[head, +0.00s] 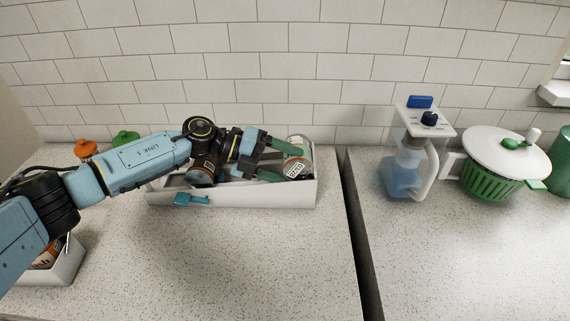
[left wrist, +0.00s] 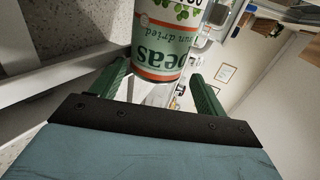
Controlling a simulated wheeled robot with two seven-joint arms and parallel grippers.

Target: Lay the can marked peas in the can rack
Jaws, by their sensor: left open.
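The peas can (head: 296,165), green and white with an orange band, is at the right end of the white can rack (head: 250,193), tilted, its lower part behind the rack's front wall. In the left wrist view the can (left wrist: 165,40) shows its "peas" label upside down. My left gripper (head: 284,162) is open, its green fingers on either side of the can; I cannot tell whether they touch it. In the left wrist view the gripper (left wrist: 160,88) has the can just beyond and between its fingers. My right gripper is not in view.
Another can (head: 202,169) lies in the rack's left part, partly behind my arm. A teal tag (head: 191,199) is on the rack's front. A white bin (head: 62,267) stands at lower left. A jug (head: 410,165) and green salad spinner (head: 492,180) stand right, past a dark counter gap.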

